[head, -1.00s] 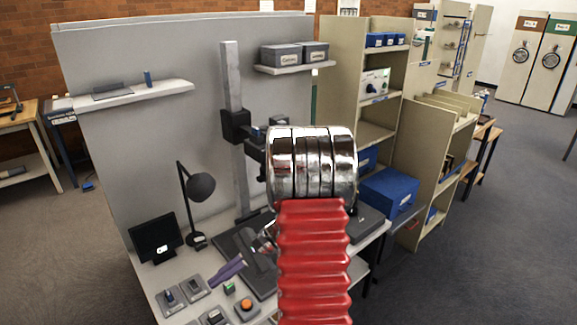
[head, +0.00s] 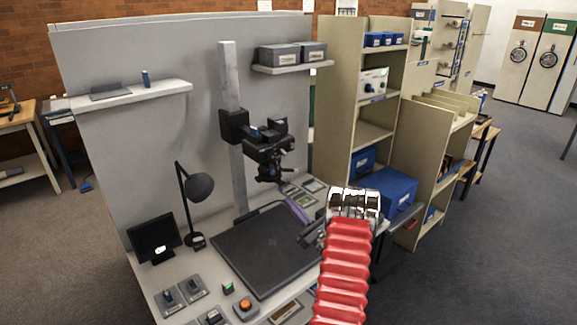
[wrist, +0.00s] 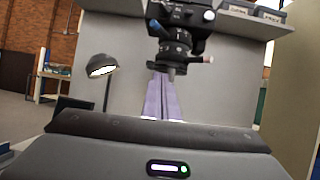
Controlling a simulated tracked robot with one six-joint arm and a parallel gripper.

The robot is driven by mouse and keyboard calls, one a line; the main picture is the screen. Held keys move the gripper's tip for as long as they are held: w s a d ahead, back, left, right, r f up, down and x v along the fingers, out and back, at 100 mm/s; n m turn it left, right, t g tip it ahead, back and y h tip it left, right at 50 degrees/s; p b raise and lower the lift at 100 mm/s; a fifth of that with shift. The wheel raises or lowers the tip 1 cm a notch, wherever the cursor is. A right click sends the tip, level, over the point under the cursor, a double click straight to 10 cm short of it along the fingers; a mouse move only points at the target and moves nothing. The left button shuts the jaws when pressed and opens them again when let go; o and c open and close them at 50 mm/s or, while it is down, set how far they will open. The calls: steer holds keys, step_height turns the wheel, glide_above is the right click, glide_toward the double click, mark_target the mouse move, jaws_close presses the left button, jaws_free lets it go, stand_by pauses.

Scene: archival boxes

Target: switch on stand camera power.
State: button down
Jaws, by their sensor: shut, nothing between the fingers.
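The black stand camera (head: 268,150) is mounted on a tall grey column (head: 232,130) above a dark square baseboard (head: 265,250). It also shows at the top of the wrist view (wrist: 180,25), lens downward, with a small pale round spot (wrist: 209,15) on its body. I cannot tell whether that is its power control or whether it is on. My gripper (head: 291,204) has purple fingers, which are shut and empty. It is low at the baseboard's right, below and apart from the camera. In the wrist view the fingers (wrist: 160,80) point toward the camera's underside.
A black lamp (head: 198,187) and a small monitor (head: 155,238) stand at the left. Control boxes, a green button (head: 228,287) and an orange button (head: 246,308) line the front of the table. Shelves with blue boxes (head: 388,190) stand at the right. The baseboard is clear.

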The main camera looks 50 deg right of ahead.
mark_target(283, 152)
steer(key=s+d+r+m+h, duration=0.1)
steer(key=s+d+r+t+h, duration=0.1)
steer(key=r, duration=0.1)
steer(key=shift+d+r+m+h, duration=0.15)
steer(key=shift+d+m+h, duration=0.15)
steer(key=shift+m+h, duration=0.1)
steer(key=x, duration=1)
steer(key=shift+w+r, duration=0.1)
steer(key=shift+r, duration=0.25)
steer(key=shift+s+a+r, duration=0.1)
steer(key=shift+s+r, duration=0.3)
steer(key=shift+r, duration=0.45)
steer(key=shift+s+a+r, duration=0.1)
steer(key=shift+s+r, duration=0.25)
steer(key=shift+r, duration=0.5)
